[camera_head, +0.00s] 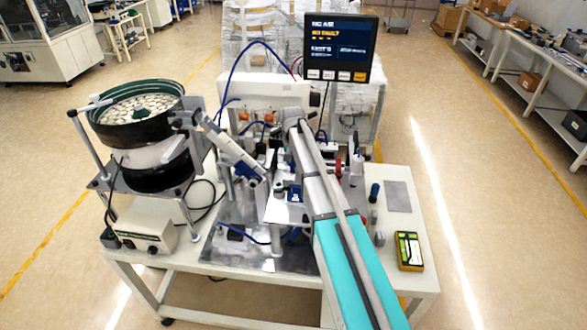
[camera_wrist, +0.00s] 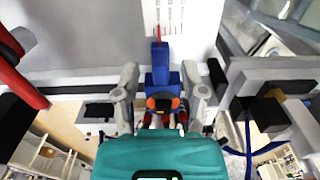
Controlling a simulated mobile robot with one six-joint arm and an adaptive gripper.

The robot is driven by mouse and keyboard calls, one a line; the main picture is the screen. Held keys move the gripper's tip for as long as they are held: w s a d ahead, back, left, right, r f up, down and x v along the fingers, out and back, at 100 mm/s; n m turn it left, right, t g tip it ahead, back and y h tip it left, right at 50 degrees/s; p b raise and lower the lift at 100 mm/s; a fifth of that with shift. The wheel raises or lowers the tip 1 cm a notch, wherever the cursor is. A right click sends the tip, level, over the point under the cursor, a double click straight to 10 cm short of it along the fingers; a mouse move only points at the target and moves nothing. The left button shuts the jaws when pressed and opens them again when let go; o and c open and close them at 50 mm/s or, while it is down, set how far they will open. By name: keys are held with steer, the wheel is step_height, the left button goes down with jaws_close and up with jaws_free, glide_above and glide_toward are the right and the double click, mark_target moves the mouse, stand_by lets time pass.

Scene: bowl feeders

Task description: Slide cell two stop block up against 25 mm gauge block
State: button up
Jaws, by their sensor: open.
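In the wrist view, a blue block (camera_wrist: 161,75) with an orange-and-dark lower part stands in the middle, probably the stop block. A thin red pointer (camera_wrist: 157,33) rises at its top, by dark scale marks on a pale plate (camera_wrist: 100,30). My gripper (camera_wrist: 161,82) is open, its two grey fingers on either side of the blue block. Whether they touch it is unclear. In the head view, a small blue part (camera_head: 294,192) shows left of my arm, and my gripper cannot be made out. I cannot tell which piece is the 25 mm gauge block.
The wrist view shows a red curved part (camera_wrist: 15,72) at left and a black block (camera_wrist: 268,112) at right. In the head view, a bowl feeder (camera_head: 135,128) stands left, a lit display (camera_head: 340,48) behind, and a yellow device (camera_head: 408,250) at the table's right.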

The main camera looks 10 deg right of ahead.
steer(key=shift+f, duration=0.45)
steer(key=shift+c, duration=0.2)
jaws_close()
